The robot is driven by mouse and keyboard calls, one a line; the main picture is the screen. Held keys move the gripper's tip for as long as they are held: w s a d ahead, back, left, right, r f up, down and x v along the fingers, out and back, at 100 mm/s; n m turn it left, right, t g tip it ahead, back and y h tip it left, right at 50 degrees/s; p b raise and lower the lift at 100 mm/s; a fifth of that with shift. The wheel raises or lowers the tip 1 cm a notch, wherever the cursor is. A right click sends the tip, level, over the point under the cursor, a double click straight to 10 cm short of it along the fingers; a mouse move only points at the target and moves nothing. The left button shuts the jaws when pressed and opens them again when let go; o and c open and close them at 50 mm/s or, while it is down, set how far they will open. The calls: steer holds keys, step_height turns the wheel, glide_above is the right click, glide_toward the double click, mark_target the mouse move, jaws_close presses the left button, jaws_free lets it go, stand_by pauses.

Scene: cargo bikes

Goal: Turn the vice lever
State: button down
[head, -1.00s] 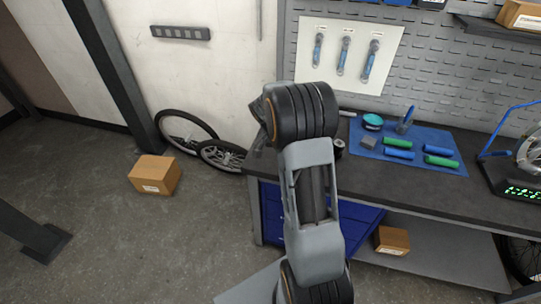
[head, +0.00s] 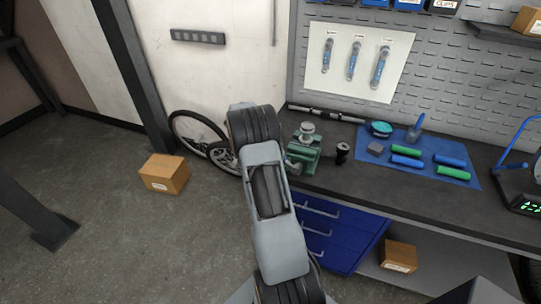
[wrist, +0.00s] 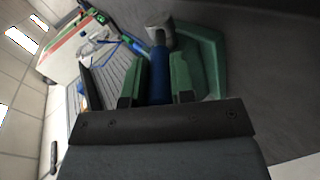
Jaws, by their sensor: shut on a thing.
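The green vice (head: 303,152), with a grey metal part on top, stands at the left end of the dark workbench in the head view. Its green body (wrist: 208,58) also fills the upper middle of the wrist view. The vice lever (wrist: 158,72) has a blue grip and a grey metal end, seen in the wrist view. My gripper (wrist: 157,82) has its two fingers on either side of the blue grip and is shut on it. In the head view my arm hides the gripper and the lever.
The workbench (head: 400,195) carries a blue mat (head: 432,160) with several green and blue grips. A small black object (head: 342,152) stands right of the vice. Blue drawers (head: 335,235) are below. A cardboard box (head: 165,173) and wheels (head: 195,132) are on the floor at left.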

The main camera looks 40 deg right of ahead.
steer(key=shift+f, duration=0.1)
steer(key=c, duration=1)
jaws_free()
steer(key=v, duration=1.4)
steer(key=shift+s, duration=0.1)
